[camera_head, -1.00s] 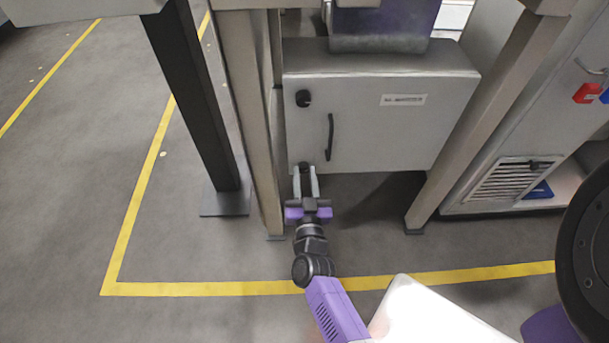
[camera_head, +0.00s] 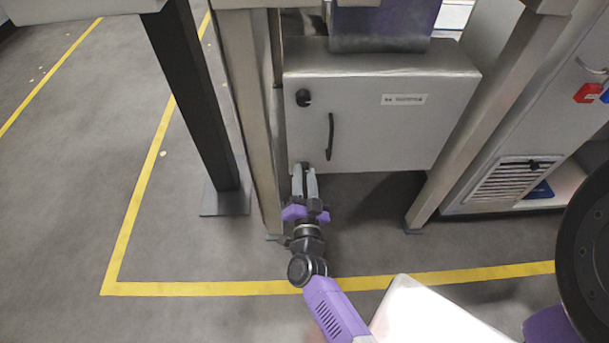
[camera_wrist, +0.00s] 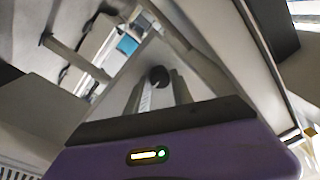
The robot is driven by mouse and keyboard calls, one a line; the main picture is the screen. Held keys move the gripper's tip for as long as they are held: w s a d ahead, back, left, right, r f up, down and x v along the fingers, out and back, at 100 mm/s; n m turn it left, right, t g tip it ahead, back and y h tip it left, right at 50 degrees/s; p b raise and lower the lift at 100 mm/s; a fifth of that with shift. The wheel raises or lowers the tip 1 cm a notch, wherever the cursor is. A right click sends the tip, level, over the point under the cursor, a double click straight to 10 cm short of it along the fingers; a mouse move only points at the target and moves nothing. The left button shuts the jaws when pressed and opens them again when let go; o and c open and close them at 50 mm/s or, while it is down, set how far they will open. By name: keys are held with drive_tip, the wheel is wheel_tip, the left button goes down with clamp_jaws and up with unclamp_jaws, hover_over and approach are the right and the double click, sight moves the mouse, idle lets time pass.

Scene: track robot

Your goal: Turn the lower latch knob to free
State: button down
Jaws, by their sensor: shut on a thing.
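A grey cabinet (camera_head: 380,135) has a black upper knob (camera_head: 303,97) at the left of its door and a dark bar handle (camera_head: 330,137) beside it. The lower latch knob is at the door's bottom left corner, mostly hidden by my fingers in the head view. In the wrist view it is a dark round knob (camera_wrist: 158,74) between the fingertips. My gripper (camera_head: 305,170) is shut on this knob, reaching up from below and in front, and looks rolled. The knob's exact angle cannot be read.
A metal post (camera_head: 250,120) stands close to the left of my gripper, with a dark post (camera_head: 195,100) farther left. Another slanted post (camera_head: 480,125) stands at the right. A yellow line (camera_head: 210,288) crosses the open floor in front.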

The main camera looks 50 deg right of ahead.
drive_tip(key=c, duration=1.1)
unclamp_jaws()
drive_tip(key=p+v, duration=0.1)
drive_tip(key=v, duration=0.6)
drive_tip(key=shift+s+a, duration=0.25)
drive_tip(key=shift+a, duration=0.05)
drive_tip(key=shift+f, duration=0.1)
